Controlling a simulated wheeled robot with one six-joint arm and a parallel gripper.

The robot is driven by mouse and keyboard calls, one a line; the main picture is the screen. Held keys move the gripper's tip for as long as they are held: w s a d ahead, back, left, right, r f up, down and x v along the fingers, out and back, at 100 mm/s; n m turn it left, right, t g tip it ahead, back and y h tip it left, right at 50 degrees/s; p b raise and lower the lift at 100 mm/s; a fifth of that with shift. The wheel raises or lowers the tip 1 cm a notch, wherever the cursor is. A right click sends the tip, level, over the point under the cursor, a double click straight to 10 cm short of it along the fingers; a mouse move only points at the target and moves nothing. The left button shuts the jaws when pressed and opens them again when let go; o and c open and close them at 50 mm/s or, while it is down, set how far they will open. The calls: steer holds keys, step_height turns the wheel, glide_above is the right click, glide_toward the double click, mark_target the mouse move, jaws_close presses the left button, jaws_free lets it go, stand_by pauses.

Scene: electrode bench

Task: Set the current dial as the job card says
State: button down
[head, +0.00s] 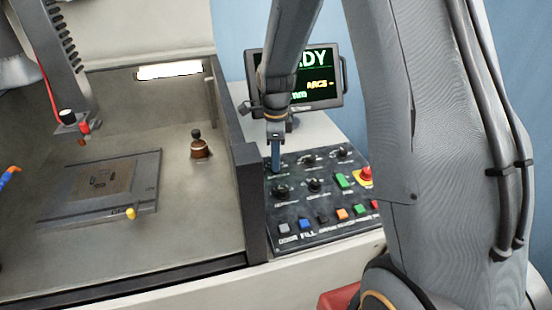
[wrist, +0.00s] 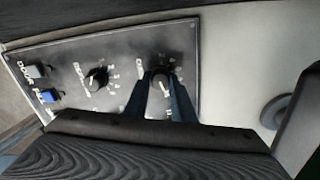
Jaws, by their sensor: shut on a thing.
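My gripper (head: 275,168) points down at the top left corner of the black control panel (head: 300,232). In the wrist view its two blue fingers (wrist: 161,84) are shut around a dark round dial (wrist: 163,80) with a pale pointer line. The dial's printed label is mostly covered; only a letter like C shows, so I cannot confirm its name or setting. In the head view this dial is hidden behind my gripper. A second dial (wrist: 98,78) is beside it, apart from the fingers. No job card can be made out.
More dials (head: 308,160) and coloured buttons (head: 342,213) crowd the panel, with a red stop button (head: 366,174) at right. A monitor (head: 325,90) stands behind, partly covered by my arm. Left is an open tank (head: 215,220) with a plate (head: 60,205) and brown-based knobbed item (head: 199,148).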

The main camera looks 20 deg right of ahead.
mark_target(298, 213)
steer(key=shift+r, duration=0.1)
steer(key=c, duration=1.5)
jaws_free()
steer(key=shift+r+b, duration=1.25)
steer(key=shift+r, duration=2.6)
steer(key=s+f+n, duration=0.1)
steer(key=s+n, duration=0.1)
steer(key=n, duration=0.1)
steer(key=s+n+b, duration=0.1)
steer(key=s+n, duration=0.2)
steer(key=s+f+n, duration=0.1)
steer(key=s+n, duration=0.2)
steer(key=n, duration=0.1)
steer(key=shift+d+f+t+b, duration=0.2)
steer(key=shift+f+t+b, duration=0.1)
steer(key=shift+f+b, duration=0.1)
steer(key=s+f+n, duration=0.1)
steer(key=s+n, duration=0.1)
steer(key=n, duration=0.1)
steer(key=s+f+n+b, duration=0.1)
steer(key=s+n, duration=0.5)
steer(key=shift+s+d+f+n+t, duration=0.1)
steer(key=shift+s+f+n+t, duration=0.1)
steer(key=shift+f+n+t, duration=0.15)
steer(key=shift+s+d+f+n+b, duration=0.1)
steer(key=shift+s+f+n+b, duration=0.2)
steer(key=shift+s+n, duration=0.4)
